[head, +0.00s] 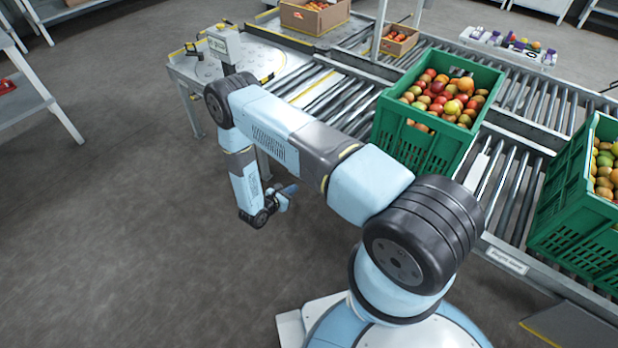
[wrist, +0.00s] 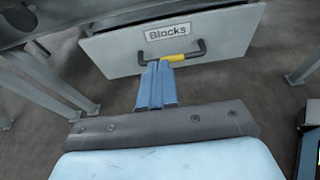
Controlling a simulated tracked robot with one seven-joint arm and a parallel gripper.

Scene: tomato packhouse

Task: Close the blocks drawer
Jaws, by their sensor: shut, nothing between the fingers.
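The blocks drawer (wrist: 112,50) shows in the wrist view as a pale grey front with a label reading "Blocks". A dark bar handle with a yellow middle (wrist: 178,58) runs across it. My gripper (wrist: 157,66) is shut and empty, with its blue fingers pointing at the drawer front and their tips at or just below the handle's left part. I cannot tell whether they touch it. In the head view my arm hides the drawer, and only part of my gripper (head: 285,196) shows, low beside the round-plated table. How far the drawer stands open is unclear.
Green crates of tomatoes (head: 421,143) (head: 567,222) stand on the roller conveyor (head: 517,190) to the right. A table with a scale (head: 223,45) stands behind my arm. Grey legs (wrist: 50,80) flank the drawer at left. The floor (head: 110,220) at left is clear.

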